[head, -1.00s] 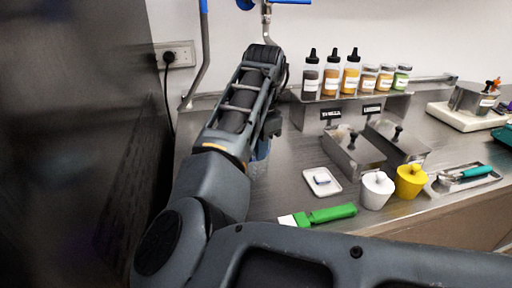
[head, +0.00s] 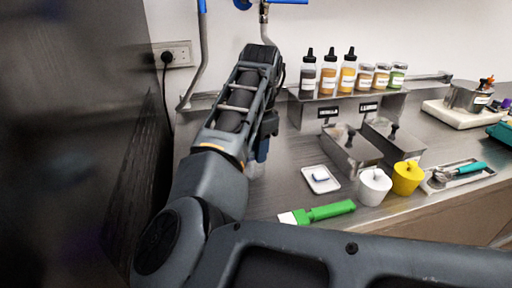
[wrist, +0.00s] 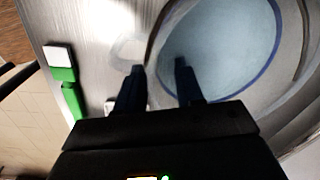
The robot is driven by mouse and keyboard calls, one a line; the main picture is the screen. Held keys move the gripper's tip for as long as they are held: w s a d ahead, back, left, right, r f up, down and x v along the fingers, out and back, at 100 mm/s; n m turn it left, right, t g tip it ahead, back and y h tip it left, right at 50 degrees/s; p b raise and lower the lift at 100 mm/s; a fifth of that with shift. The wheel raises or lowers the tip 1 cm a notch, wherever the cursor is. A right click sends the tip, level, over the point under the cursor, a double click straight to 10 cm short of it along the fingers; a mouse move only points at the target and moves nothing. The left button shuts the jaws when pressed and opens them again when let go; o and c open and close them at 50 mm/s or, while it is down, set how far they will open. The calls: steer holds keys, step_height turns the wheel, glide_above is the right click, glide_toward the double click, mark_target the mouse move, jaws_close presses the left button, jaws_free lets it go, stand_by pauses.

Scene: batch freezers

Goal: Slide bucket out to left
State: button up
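The bucket (wrist: 225,45) shows in the wrist view as a pale, round, translucent vessel with a blue rim line, seen from above at the upper right. My gripper (wrist: 158,70) is at its near left edge, fingers apart. The bucket's wall edge seems to pass between the fingertips, the right finger over the inside and the left finger outside; I cannot tell whether either touches. In the head view my arm hides nearly all of the bucket, and only a dark blue part of my gripper (head: 262,150) shows beside the forearm.
A green-handled scraper (head: 325,211) lies near the counter's front edge, with a small white tray (head: 321,180) behind it. White (head: 374,188) and yellow (head: 407,178) tubs stand farther right. Metal bins (head: 350,152) and a bottle shelf (head: 335,105) are behind. A dark panel (head: 75,130) rises at left.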

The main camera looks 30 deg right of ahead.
step_height(320, 180, up, 8)
steer(key=shift+s+f+b, duration=0.15)
steer(key=shift+s+b, duration=0.15)
steer(key=shift+b, duration=0.05)
stand_by(0.6)
